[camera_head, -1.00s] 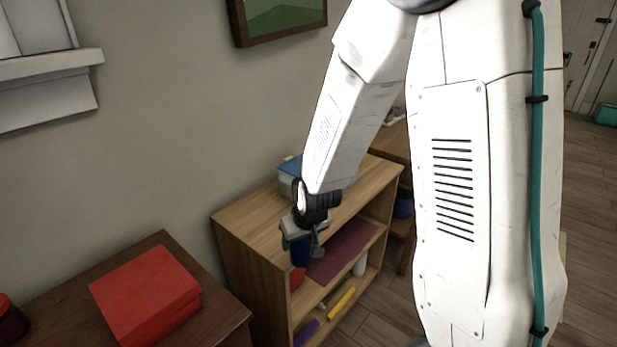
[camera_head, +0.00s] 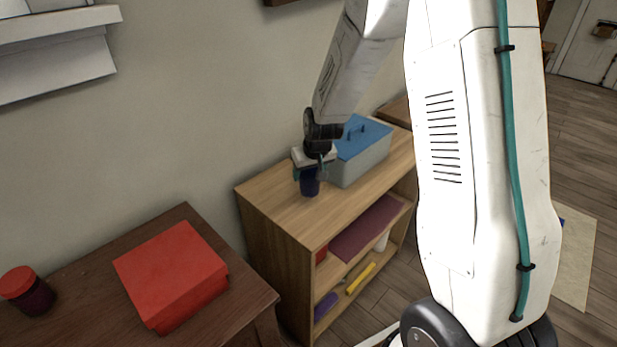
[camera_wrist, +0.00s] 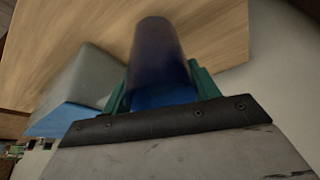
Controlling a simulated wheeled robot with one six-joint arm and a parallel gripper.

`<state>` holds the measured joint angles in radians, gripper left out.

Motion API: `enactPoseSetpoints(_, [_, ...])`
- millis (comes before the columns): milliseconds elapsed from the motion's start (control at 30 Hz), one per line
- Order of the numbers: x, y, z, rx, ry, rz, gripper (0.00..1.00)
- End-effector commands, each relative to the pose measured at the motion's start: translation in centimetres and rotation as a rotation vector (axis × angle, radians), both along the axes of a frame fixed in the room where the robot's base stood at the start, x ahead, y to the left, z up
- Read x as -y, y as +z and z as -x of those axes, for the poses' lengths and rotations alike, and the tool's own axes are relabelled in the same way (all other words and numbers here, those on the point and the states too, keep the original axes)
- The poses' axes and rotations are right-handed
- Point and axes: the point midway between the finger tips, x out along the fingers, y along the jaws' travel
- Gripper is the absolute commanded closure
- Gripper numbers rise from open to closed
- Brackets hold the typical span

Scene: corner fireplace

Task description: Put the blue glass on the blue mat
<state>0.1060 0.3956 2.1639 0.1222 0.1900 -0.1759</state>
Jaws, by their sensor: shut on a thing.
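The blue glass (camera_head: 309,184) is dark blue and upright, over the left part of the wooden shelf's top (camera_head: 268,196). My gripper (camera_head: 310,174) is shut on it; the green fingers hold it from both sides. In the wrist view the glass (camera_wrist: 157,50) stands out between the fingers of my gripper (camera_wrist: 160,85), with wood beyond it. I cannot tell whether the glass touches the shelf top. I cannot make out a blue mat in either view.
A grey box with a blue lid (camera_head: 362,138) stands just right of my gripper. A maroon mat (camera_head: 368,228) lies on the shelf below. A red box (camera_head: 172,274) and a red-lidded jar (camera_head: 27,290) stand on the dark table at left. The shelf top's front left is clear.

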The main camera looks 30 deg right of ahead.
Motion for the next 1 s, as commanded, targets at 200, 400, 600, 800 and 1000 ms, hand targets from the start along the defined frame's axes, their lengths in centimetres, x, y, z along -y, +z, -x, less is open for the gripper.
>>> enactPoseSetpoints(200, [0.2,-0.2,-1.6,0.000,0.001,0.000,0.68])
enactPoseSetpoints(400, [0.2,-2.9,-1.8,-0.005,0.000,-0.001,0.68])
enactPoseSetpoints(600, [0.3,-3.7,-1.8,0.000,0.001,0.000,0.68])
enactPoseSetpoints(800, [0.2,-3.9,-1.8,-0.001,0.000,0.000,0.68])
enactPoseSetpoints(1000, [0.3,-4.0,-1.8,-0.001,0.001,0.000,0.18])
